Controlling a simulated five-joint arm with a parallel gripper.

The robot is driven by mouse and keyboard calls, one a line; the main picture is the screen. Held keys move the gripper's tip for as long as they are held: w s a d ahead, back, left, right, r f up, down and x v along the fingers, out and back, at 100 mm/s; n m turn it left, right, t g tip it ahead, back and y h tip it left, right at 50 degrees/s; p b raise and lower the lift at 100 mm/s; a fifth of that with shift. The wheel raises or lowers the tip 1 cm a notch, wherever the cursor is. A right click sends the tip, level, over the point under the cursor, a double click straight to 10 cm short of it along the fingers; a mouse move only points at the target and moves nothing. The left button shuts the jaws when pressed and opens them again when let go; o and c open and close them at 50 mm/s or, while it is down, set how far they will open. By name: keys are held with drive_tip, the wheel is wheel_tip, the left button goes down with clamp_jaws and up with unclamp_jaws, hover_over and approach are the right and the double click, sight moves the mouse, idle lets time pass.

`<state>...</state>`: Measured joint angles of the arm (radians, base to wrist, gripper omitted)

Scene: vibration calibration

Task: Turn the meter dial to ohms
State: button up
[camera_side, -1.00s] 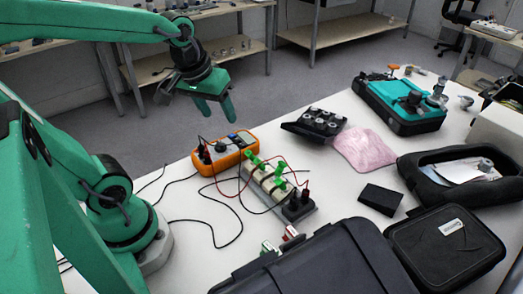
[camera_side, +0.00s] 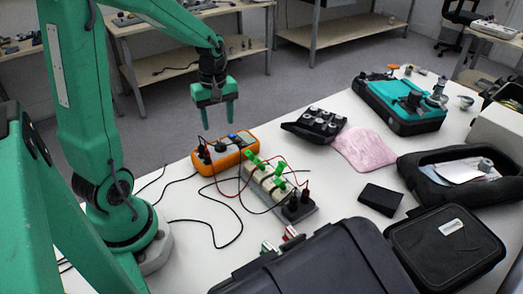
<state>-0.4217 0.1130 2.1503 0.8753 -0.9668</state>
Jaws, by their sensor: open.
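The orange meter (camera_side: 226,157) lies on the white table near its far left edge. Its dark dial (camera_side: 221,146) sits in the middle of its face, but the dial's setting is too small to read. Black and red leads run from the meter's near end. My green gripper (camera_side: 217,121) is above the meter, pointing down, with its two fingers apart and nothing between them. It is not touching the dial.
A terminal block (camera_side: 270,184) with green clips and leads stands right of the meter. A black tray of knobs (camera_side: 315,124), a pink cloth (camera_side: 365,150) and a small black box (camera_side: 381,199) lie further right. A large dark case (camera_side: 315,268) fills the front.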

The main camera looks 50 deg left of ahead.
sight(220, 143)
drive_tip(key=shift+a+f, duration=0.1)
drive_tip(key=shift+f, duration=0.05)
drive_tip(key=shift+f, duration=3.85)
drive_tip(key=c, duration=1)
